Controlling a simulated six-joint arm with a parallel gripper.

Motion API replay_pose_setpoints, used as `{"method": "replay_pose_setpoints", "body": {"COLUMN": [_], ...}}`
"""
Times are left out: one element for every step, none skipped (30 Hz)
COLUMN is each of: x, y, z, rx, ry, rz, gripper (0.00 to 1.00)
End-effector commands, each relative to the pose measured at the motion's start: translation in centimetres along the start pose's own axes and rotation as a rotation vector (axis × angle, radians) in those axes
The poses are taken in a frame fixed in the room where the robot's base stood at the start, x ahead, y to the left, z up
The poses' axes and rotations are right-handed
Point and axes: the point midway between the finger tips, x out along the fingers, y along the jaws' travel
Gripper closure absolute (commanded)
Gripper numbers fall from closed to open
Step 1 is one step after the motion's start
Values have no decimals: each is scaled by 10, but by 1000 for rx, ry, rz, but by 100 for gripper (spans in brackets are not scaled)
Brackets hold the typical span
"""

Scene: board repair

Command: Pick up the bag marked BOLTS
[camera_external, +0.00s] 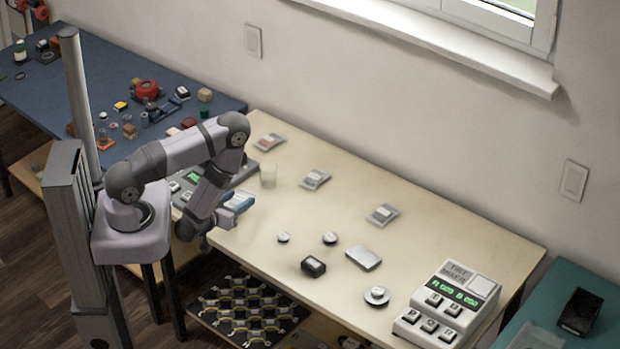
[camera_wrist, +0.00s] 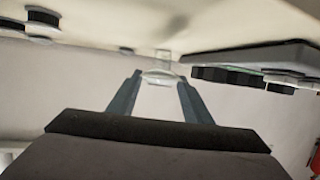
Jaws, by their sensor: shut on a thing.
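Three small clear bags lie flat on the cream table: a reddish one (camera_external: 269,142) at the back left, a reddish-grey one (camera_external: 315,179) in the middle and a grey one (camera_external: 383,214) further right. Their labels are too small to read, so I cannot tell which is marked BOLTS. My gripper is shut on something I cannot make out.
Round pieces (camera_external: 329,238), a black box (camera_external: 313,266), a silver block (camera_external: 363,257) and a keyed device (camera_external: 447,303) are further right. Bare table lies between the bags.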

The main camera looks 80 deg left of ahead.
Motion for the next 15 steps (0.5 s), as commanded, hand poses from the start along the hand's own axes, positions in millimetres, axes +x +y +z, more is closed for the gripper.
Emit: {"method": "replay_pose_setpoints", "body": {"x": [-3, -5, -7, -9, -10, -11, -12, -12, -13, -14, -14, -14, -14, -14, -15], "y": [0, 0, 0, 0, 0, 0, 0, 0, 0, 0, 0, 0, 0, 0, 0], "z": [-13, -18, -25, -29, -33, -36, -38, -40, -42, -44, -45, -46, -46, -47, -47], "rx": [-2, -1, -2, -2, -1, 0, 0, 0, 0, 0, 0, 0, 0, 0, 0], "ry": [3, 1, 2, 1, 0, -1, -1, -1, -1, -1, -1, -1, -1, -1, -1], "rz": [0, 0, 0, 0, 0, 0, 0, 0, 0, 0, 0, 0, 0, 0, 0], "gripper": [77, 77, 77, 77, 77, 77, 77, 77, 77, 77, 77, 77, 77, 77, 77]}}
